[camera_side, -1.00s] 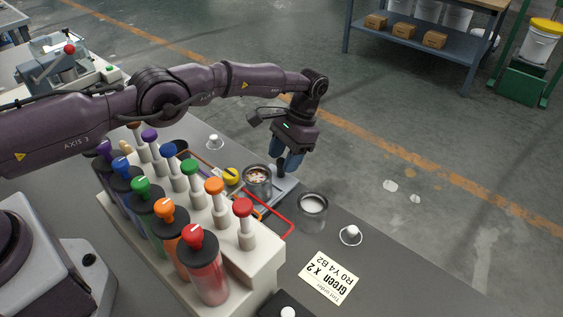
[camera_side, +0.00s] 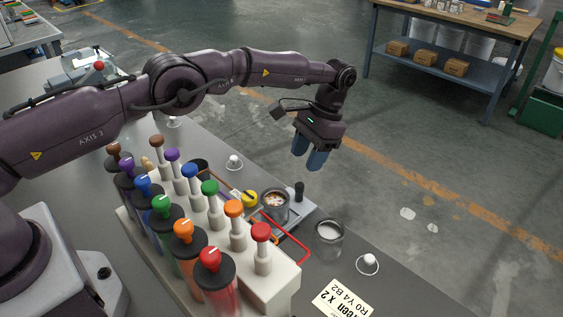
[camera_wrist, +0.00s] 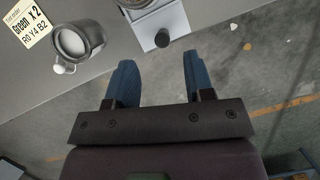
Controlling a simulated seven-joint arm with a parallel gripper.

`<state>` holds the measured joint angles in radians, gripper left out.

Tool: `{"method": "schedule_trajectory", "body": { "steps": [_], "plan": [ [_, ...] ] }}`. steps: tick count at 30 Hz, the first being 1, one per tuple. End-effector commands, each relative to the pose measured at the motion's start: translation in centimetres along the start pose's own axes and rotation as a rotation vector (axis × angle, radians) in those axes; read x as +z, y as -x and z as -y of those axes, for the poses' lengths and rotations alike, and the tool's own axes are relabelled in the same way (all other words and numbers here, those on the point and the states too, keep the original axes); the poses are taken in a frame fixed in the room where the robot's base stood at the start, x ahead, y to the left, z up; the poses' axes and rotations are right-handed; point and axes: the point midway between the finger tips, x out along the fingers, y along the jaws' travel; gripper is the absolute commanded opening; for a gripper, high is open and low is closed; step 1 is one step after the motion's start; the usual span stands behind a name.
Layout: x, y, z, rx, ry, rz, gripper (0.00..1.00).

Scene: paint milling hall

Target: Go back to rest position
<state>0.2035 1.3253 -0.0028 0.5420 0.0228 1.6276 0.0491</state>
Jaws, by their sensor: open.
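My gripper (camera_side: 312,156) is open and empty. It hangs in the air beyond the bench's far edge, above the floor and clear of the objects. In the wrist view my gripper (camera_wrist: 158,75) shows two blue fingers spread apart, with only grey floor between them. A metal can with mottled, coloured contents (camera_side: 274,206) stands on a grey plate with a black knob (camera_side: 299,191), below and left of the gripper. The knob also shows in the wrist view (camera_wrist: 162,39).
A rack of coloured-knob dispensers (camera_side: 262,282) fills the near bench. A can of white contents (camera_side: 328,240), a small white knob (camera_side: 369,262) and the order card (camera_side: 343,299) are at right. A shelf table (camera_side: 437,62) stands behind. Open floor lies beyond the bench.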

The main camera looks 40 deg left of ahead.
Motion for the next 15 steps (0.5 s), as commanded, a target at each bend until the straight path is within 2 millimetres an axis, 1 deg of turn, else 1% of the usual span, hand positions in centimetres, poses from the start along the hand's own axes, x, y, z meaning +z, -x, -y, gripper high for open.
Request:
{"method": "schedule_trajectory", "body": {
  "steps": [1,2,3,5,8,11,14,15],
  "plan": [
    [0.1,-1.4,-0.1,0.002,0.001,0.016,0.48],
    [0.2,-2.2,-0.1,0.002,0.002,0.025,0.48],
    [0.4,-2.7,-0.1,0.003,0.004,0.027,0.48],
    [1.0,-2.6,-0.1,0.004,0.008,0.020,0.48],
    [2.5,-1.1,0.2,0.007,0.020,-0.014,0.48],
    [4.8,1.2,0.7,0.011,0.038,-0.063,0.48],
    [7.7,3.7,1.2,0.015,0.058,-0.119,0.48],
    [8.9,4.6,1.4,0.016,0.065,-0.143,0.48]
  ]
}}
